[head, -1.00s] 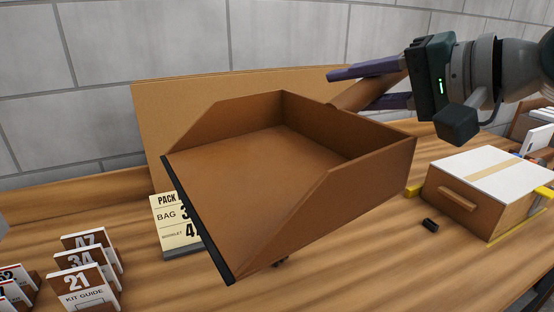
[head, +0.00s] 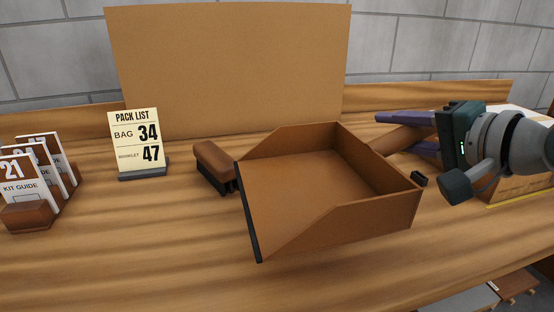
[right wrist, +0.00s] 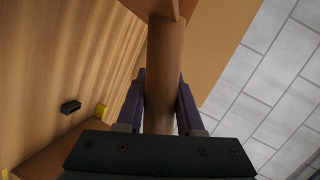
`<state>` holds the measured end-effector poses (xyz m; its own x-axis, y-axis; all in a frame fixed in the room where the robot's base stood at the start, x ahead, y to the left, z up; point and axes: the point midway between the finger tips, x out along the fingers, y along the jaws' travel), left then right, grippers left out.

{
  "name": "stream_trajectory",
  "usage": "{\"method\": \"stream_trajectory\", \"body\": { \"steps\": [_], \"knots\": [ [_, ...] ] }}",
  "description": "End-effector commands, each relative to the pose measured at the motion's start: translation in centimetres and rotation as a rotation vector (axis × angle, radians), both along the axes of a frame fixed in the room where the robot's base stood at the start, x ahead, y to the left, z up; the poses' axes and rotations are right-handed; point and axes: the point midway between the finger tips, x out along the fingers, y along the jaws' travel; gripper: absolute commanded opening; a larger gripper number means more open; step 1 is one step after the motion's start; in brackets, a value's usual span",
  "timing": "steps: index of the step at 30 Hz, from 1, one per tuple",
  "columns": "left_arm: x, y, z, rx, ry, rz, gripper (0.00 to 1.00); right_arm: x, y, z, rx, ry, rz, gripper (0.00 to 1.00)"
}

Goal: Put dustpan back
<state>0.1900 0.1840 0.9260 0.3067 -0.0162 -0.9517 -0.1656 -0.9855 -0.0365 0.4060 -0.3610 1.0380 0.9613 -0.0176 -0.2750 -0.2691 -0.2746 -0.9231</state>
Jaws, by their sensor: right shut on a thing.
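The brown dustpan (head: 320,185) has raised side walls and a black front lip, and its open mouth faces left in the head view. My right gripper (head: 405,134) is shut on its round handle (head: 398,139). In the right wrist view the handle (right wrist: 165,70) runs between the two purple fingers (right wrist: 163,105). The dustpan appears held over the wooden table; I cannot tell whether its underside touches the table. A brown brush (head: 214,162) with dark bristles lies just left of the dustpan's lip. My left gripper is not in view.
A pack list sign (head: 138,145) reading bag 34, booklet 47 stands at the left. Kit guide booklets (head: 40,180) stand further left. A large brown board (head: 230,70) stands behind. A small black block (head: 419,179) lies right of the dustpan. The front table is clear.

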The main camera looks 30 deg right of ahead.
Motion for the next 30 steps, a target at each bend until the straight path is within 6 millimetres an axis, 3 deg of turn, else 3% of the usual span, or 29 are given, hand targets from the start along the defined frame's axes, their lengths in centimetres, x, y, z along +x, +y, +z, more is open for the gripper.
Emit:
{"method": "stream_trajectory", "body": {
  "steps": [1,3,11,18,30],
  "knots": [
    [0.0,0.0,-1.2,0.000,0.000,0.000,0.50,0.0,-0.1,-2.0,0.001,0.003,-0.002,0.00],
    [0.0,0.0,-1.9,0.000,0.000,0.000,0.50,0.0,0.0,-3.5,0.001,0.000,0.000,0.00],
    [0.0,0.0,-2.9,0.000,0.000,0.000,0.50,0.0,0.0,-5.6,-0.001,-0.002,0.000,0.00],
    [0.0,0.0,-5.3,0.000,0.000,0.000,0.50,0.0,0.0,-9.4,-0.001,-0.001,0.000,0.00],
    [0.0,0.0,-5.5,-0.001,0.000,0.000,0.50,0.0,-0.1,-9.8,-0.001,-0.002,-0.001,0.00]
  ]
}}
